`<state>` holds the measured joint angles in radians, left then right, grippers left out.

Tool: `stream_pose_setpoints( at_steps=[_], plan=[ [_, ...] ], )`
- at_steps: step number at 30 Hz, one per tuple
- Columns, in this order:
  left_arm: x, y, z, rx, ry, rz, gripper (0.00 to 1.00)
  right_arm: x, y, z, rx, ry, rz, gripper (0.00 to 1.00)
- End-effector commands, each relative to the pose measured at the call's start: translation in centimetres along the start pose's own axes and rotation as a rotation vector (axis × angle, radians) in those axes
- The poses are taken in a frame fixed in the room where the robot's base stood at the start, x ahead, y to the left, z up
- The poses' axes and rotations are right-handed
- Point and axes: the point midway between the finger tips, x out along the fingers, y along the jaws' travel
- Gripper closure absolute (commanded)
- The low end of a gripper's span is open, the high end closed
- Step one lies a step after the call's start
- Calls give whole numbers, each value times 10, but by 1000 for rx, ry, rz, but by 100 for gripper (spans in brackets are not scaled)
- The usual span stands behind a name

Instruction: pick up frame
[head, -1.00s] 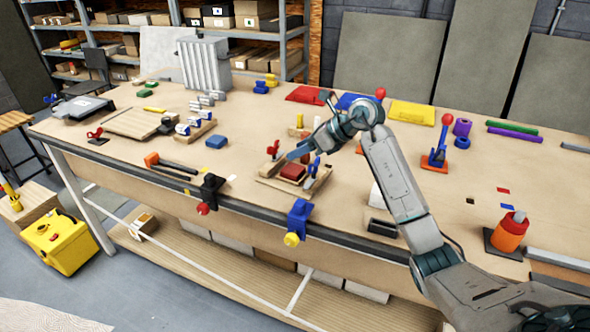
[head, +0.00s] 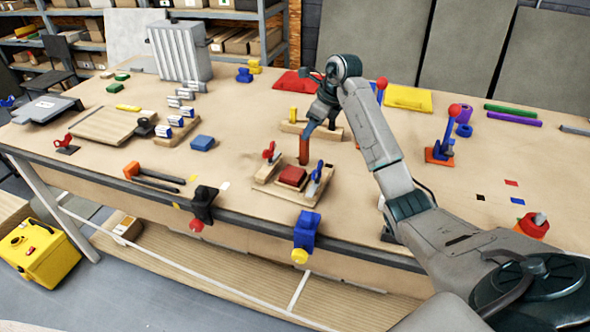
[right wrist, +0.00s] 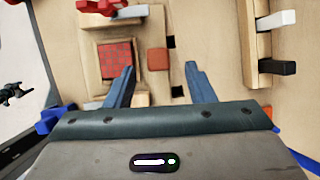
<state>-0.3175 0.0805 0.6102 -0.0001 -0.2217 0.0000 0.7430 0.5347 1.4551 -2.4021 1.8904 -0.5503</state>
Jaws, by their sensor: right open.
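A wooden frame around a red panel (head: 291,177) sits on a light wooden base (head: 263,187) near the table's front edge. In the right wrist view, the red panel (right wrist: 115,66) and its wooden surround lie left of my fingers. A red-handled clamp (head: 269,152) and a blue-handled clamp (head: 315,181) stand at the base. A red-brown post (head: 304,150) stands upright just behind the frame. My right gripper (head: 308,133) points down above the post, open; in its wrist view (right wrist: 159,70) the post top shows between the fingertips, not visibly gripped. My left gripper is out of view.
A wooden rail (head: 328,133) with upright pegs lies behind the frame. Black (head: 203,203) and blue (head: 305,232) clamps sit on the front edge. A blue block (head: 203,142) and a mallet (head: 155,175) lie left. Table surface right of the frame is partly covered by my arm.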

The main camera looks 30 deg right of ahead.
Motion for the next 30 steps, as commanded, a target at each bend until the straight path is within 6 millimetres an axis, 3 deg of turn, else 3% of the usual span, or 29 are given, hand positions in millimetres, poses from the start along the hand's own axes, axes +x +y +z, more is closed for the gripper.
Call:
stream_pose_setpoints(
  at_steps=[4, 13, 23, 30],
  plan=[
    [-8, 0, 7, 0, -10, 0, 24, 8, 1, 1, 1, 0, 2, 51],
    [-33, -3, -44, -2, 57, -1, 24, 47, 5, 3, 1, 0, 3, 51],
    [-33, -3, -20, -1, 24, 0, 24, 57, 5, 2, 0, -2, -1, 51],
    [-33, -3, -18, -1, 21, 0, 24, 57, 5, 2, 0, -2, -1, 96]
  ],
)
